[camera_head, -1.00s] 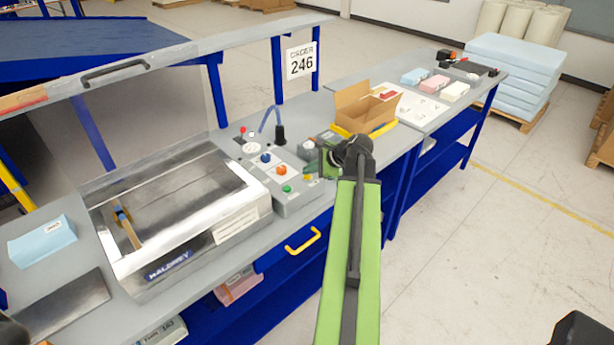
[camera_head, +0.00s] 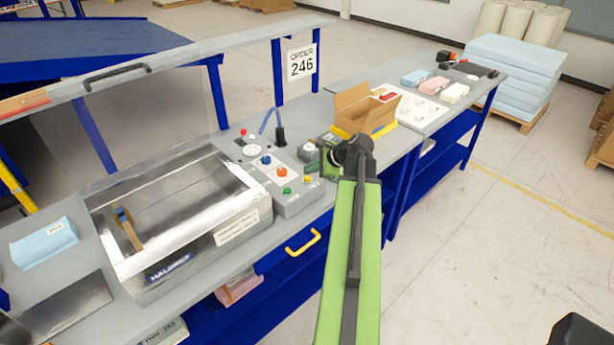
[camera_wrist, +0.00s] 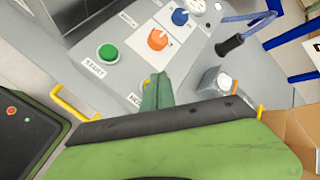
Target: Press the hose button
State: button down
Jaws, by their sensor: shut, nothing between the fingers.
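The grey control panel (camera_head: 300,198) carries a green button (camera_head: 287,190), a yellow button (camera_head: 307,179), an orange knob (camera_head: 281,171) and a blue knob (camera_head: 266,159). Which button is the hose button cannot be read. A blue hose with a black nozzle (camera_head: 280,135) stands behind the panel. My gripper (camera_head: 325,168) is shut and empty at the panel's right end, just right of the yellow button. In the wrist view my green fingers (camera_wrist: 158,90) partly cover the yellow button (camera_wrist: 147,83); contact cannot be told. The green button (camera_wrist: 107,53) is clear of them.
A steel box (camera_head: 190,235) stands left of the panel, with a brown-handled tool (camera_head: 128,230) in it. A white-topped block (camera_head: 309,148) and a cardboard box (camera_head: 365,110) stand near my gripper. A yellow handle (camera_head: 303,242) sticks out below the panel.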

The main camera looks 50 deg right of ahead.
aim_at(310, 179)
notch_tip(310, 179, up, 6)
jog(key=p, duration=0.6)
dwell(0.4)
